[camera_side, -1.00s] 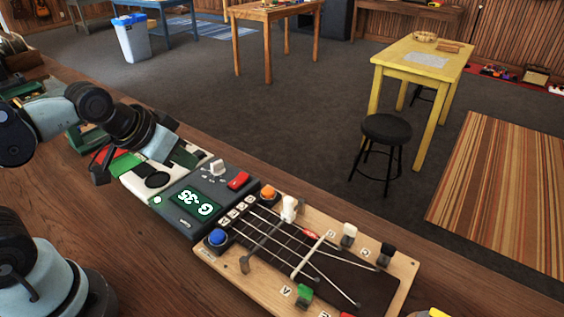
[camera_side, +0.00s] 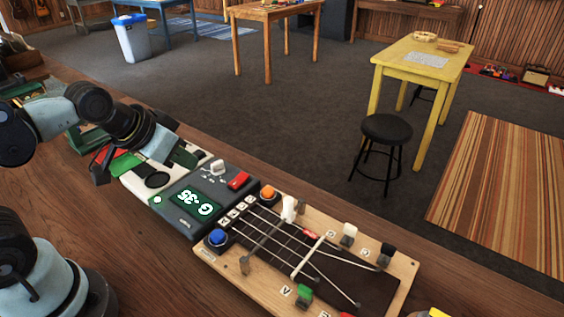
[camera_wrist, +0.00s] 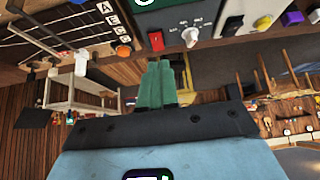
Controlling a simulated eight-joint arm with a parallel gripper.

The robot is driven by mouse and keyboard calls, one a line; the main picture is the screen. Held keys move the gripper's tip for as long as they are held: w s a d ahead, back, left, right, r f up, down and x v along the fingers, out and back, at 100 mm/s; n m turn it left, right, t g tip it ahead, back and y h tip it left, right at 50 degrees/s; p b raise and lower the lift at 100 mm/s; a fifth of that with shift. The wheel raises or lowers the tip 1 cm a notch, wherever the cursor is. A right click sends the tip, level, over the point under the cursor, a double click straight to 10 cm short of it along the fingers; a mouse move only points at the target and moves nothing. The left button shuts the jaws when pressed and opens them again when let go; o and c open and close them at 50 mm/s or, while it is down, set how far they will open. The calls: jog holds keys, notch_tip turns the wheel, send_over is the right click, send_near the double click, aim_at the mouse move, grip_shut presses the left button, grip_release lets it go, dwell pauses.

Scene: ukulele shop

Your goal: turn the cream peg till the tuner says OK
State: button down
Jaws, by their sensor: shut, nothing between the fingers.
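The cream peg (camera_side: 348,232) stands upright on the far edge of the wooden fretboard panel (camera_side: 230,275), between the white-tipped lever (camera_side: 289,208) and a black peg (camera_side: 386,252). The tuner (camera_side: 190,215) stands left of the panel, and its lit display (camera_side: 194,202) reads G -35, upside down in the side view. My gripper (camera_side: 187,157) is shut and empty above the far left side of the tuner, well apart from the cream peg. Its green fingers (camera_wrist: 156,84) lie together in the wrist view, where I cannot make out the cream peg for certain.
An orange button (camera_side: 268,192), a blue button (camera_side: 217,237) and a green peg (camera_side: 304,294) rise from the panel. The tuner carries a red switch (camera_side: 238,181) and a white knob (camera_side: 218,167). A yellow table (camera_side: 415,60) and black stool (camera_side: 386,128) stand beyond the bench.

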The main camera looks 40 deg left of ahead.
jog(key=c, duration=1.5)
grip_release()
jog(key=shift+w+d+r, duration=0.1)
jog(key=shift+w+d, duration=0.05)
jog(key=o, duration=0.3)
jog(key=w+d+r+m+g+h, duration=0.1)
jog(key=w+d+m, duration=0.1)
jog(key=d, duration=0.1)
jog(key=w+d+r+m+g, duration=0.1)
jog(key=w+d+m, duration=0.1)
jog(key=d+m, duration=0.1)
jog(key=w+d+r+m+g+h, duration=0.1)
jog(key=w+d+m, duration=0.2)
jog(key=shift+w+d+r+h, duration=0.1)
jog(key=shift+d+r+h, duration=0.2)
jog(key=shift+r, duration=0.1)
jog(key=m+g+h, duration=0.2)
jog(key=m+g, duration=0.2)
jog(key=m, duration=0.6)
send_near(350, 225)
jog(key=x, duration=0.9)
grip_shut()
